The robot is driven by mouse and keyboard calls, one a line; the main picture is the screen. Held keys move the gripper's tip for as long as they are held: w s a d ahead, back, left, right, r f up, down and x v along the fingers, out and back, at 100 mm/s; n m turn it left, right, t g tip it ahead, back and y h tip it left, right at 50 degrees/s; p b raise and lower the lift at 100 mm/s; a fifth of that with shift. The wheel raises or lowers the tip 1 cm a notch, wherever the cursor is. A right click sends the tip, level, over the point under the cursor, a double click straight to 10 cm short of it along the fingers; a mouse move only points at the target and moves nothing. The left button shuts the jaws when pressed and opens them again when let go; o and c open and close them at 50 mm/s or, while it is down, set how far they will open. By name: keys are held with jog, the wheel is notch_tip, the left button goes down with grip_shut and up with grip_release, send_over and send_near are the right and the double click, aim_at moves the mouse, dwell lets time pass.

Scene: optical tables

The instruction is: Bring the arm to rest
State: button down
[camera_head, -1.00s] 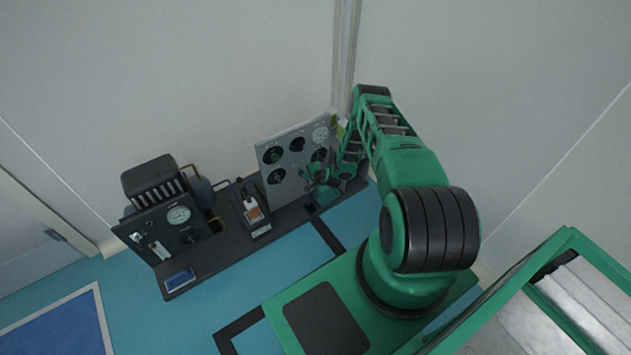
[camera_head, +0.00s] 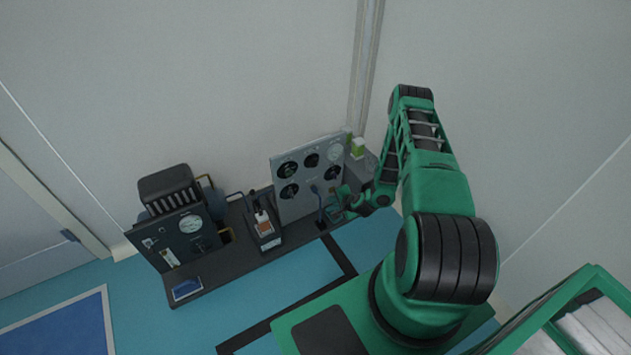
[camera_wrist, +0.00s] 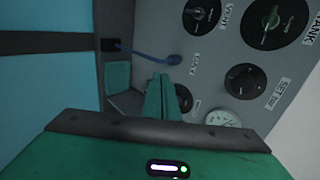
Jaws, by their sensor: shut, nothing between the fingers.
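My green arm rises at the right of the head view, bends over at its top and reaches down toward the bench. My gripper (camera_head: 335,208) is at the front of the grey dial panel (camera_head: 300,194), near its lower right. In the wrist view my gripper's fingers (camera_wrist: 162,98) are together with nothing between them. Behind them the panel (camera_wrist: 222,62) shows several round black knobs and part of a white gauge. Whether the fingers touch anything cannot be told.
The dark bench (camera_head: 222,272) runs along the wall, with a black gauge unit (camera_head: 180,232) at its left and a small device with an orange screen (camera_head: 264,232) in the middle. A blue cable (camera_wrist: 146,55) runs to the panel. Blue floor (camera_head: 260,300) in front is open.

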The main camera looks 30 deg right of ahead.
notch_tip(320, 180, up, 28)
jog(key=d+n+g, duration=0.2)
jog(key=n+g, duration=0.2)
jog(key=n, duration=0.4)
jog(key=s+r+n+g, duration=0.2)
jog(key=s+r, duration=0.4)
jog(key=r, duration=0.5)
jog(key=s+a+r+g+h, duration=0.1)
jog(key=s+a+r+g, duration=0.15)
jog(key=s+r, duration=1.3)
jog(key=s+a+r, duration=0.2)
jog(key=s+r, duration=0.1)
jog(key=s, duration=0.6)
jog(key=s+a+r+n, duration=0.1)
jog(key=s+a+r, duration=0.2)
jog(key=s, duration=0.6)
jog(key=shift+s+a+r+g+y, duration=0.15)
jog(key=shift+s+a+g+y, duration=0.1)
jog(key=shift+a+g+y, duration=0.15)
jog(key=shift+w+f, duration=0.25)
jog(key=shift+w, duration=0.4)
